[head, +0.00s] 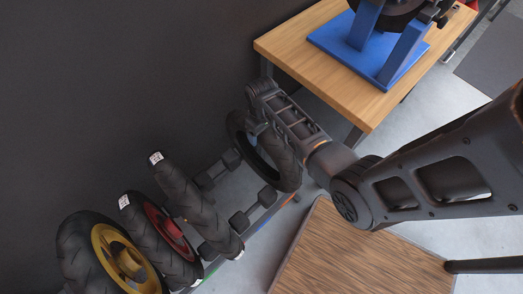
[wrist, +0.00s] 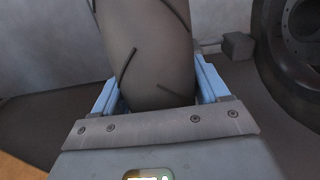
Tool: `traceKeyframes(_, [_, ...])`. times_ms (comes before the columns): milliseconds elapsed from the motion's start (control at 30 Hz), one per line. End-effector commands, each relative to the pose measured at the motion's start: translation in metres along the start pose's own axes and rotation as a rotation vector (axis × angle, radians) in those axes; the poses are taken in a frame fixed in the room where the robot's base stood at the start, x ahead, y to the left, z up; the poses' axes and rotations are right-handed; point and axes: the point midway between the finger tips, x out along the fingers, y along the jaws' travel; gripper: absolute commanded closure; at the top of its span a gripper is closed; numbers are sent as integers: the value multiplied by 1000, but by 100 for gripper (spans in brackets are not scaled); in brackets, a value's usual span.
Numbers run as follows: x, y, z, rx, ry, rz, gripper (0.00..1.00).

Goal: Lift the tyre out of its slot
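A black tyre (head: 284,163) with no rim in it stands at the far end of the floor rack (head: 262,207), apart from the other tyres. My gripper (head: 263,124) is at its upper part, and the fingertips are hidden in the head view. In the wrist view the two blue fingers of my gripper (wrist: 158,85) lie on either side of the tyre's tread (wrist: 150,45). The tread fills nearly all the room between them. I cannot tell whether both fingers press on it. The tyre's base in its slot is partly hidden.
Tyres with a yellow rim (head: 120,262) and a red rim (head: 170,232), and a grooved tyre (head: 192,205), stand nearer on the rack. A dark wall (head: 110,80) is close on the left. A wooden table (head: 340,95) bears a blue stand (head: 385,65). A wood-topped platform (head: 345,255) lies in front.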

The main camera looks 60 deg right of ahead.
Motion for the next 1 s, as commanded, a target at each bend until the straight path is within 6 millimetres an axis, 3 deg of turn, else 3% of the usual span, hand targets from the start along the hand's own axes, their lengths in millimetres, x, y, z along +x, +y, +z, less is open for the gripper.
traceKeyframes(67, [0, 0, 0, 0, 0, 0, 34])
traceKeyframes(733, [0, 0, 0, 0, 0, 0, 98])
traceKeyframes(1000, [-3, 0, -2, 0, 4, 0, 100])
